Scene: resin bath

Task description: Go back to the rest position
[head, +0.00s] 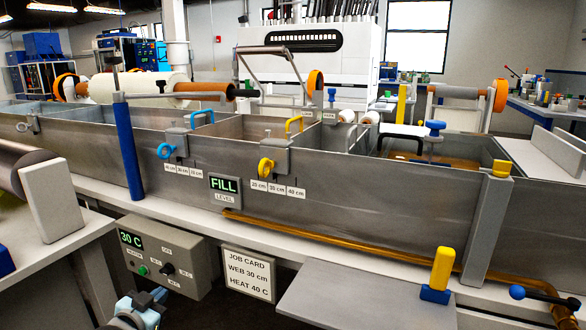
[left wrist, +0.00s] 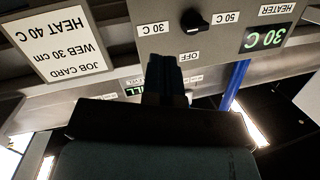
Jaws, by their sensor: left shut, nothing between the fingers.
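My left gripper (head: 150,299) is at the bottom left of the head view, in front of and below the heater box (head: 188,248). In the left wrist view its dark fingers (left wrist: 166,75) are together and empty, below the heater's black knob (left wrist: 193,20) in the picture and apart from it as far as I can tell. That view is upside down. The heater display (head: 131,239) reads 30 C, and a green button (head: 143,270) sits below it. My right gripper is not in view.
A job card (head: 248,274) reads WEB 30 cm, HEAT 40 C. Behind the heater box runs the long grey bath (head: 340,190) with a green FILL sign (head: 225,186). A white table (head: 50,245) stands at left. A yellow handle (head: 442,268) stands at front right.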

